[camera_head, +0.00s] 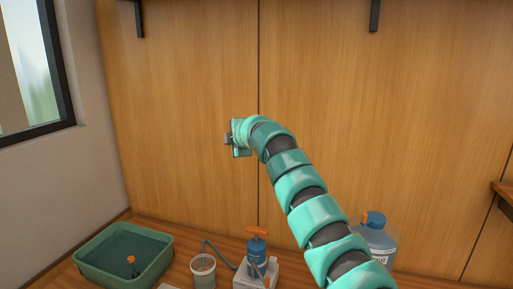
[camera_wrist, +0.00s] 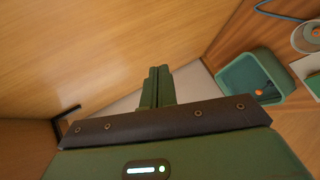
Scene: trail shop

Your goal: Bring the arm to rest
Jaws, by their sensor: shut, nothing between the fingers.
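My gripper (camera_head: 229,139) is at the end of my raised teal arm, in front of the wood-panelled wall and above the counter, pointing left in the head view. In the wrist view the two green fingers of my gripper (camera_wrist: 157,86) are side by side and closed together, with nothing between them. The gripper touches nothing that I can see.
A green basin (camera_head: 124,254) with an orange-topped item inside stands at the counter's left. A cup (camera_head: 203,271), a blue pump with orange handle (camera_head: 257,250) and a blue-capped clear jug (camera_head: 376,238) stand along the counter. Wall brackets (camera_head: 375,14) hang above.

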